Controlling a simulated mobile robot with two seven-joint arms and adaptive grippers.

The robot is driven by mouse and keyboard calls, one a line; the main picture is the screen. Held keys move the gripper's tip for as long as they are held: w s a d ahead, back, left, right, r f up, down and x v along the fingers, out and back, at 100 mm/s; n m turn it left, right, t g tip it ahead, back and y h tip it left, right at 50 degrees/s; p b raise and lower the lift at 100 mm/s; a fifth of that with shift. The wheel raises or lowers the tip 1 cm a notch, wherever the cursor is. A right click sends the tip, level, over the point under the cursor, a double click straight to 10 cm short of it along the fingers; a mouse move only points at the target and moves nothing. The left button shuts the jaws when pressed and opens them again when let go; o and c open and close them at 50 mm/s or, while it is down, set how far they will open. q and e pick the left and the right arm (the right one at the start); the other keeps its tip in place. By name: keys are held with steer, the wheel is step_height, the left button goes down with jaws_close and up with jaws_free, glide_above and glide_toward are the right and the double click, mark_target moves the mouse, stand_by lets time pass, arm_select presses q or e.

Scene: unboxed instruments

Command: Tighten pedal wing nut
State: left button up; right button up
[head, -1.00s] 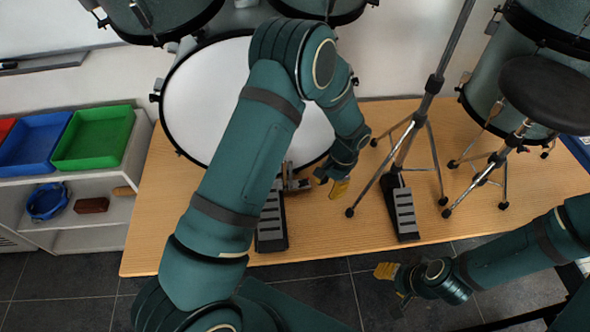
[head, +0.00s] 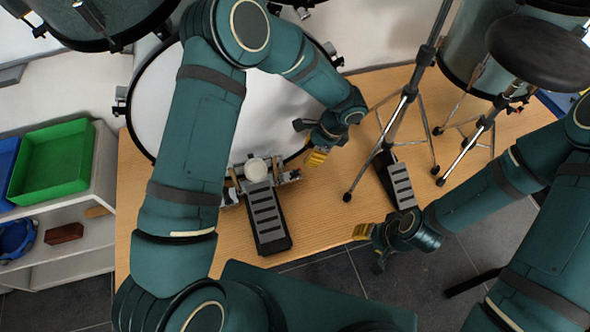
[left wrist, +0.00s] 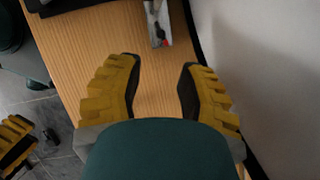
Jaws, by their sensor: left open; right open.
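The bass drum pedal has a grey ribbed footboard (head: 267,215) on the wooden platform, with a round pale beater (head: 256,170) in front of the white drum head. Metal clamp parts (head: 290,177) sit at its right side; I cannot make out the wing nut there. My left gripper (head: 317,156) is open and empty, to the right of and apart from these parts. In the left wrist view, its spread fingers (left wrist: 159,85) face a metal pedal part (left wrist: 157,22) with a small red spot. My right gripper (head: 364,232) is open and empty over the platform's front edge.
A second pedal (head: 401,187) and a tripod stand (head: 393,140) are to the right of my left gripper. A black stool (head: 540,52) stands further right. A shelf with a green bin (head: 50,160) is at the left. Bare platform (head: 325,215) lies between the pedals.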

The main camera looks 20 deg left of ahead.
mark_target(295, 172)
arm_select(q)
steer(key=b+x, duration=0.1)
steer(key=x, duration=1)
steer(key=shift+b, duration=0.4)
jaws_close()
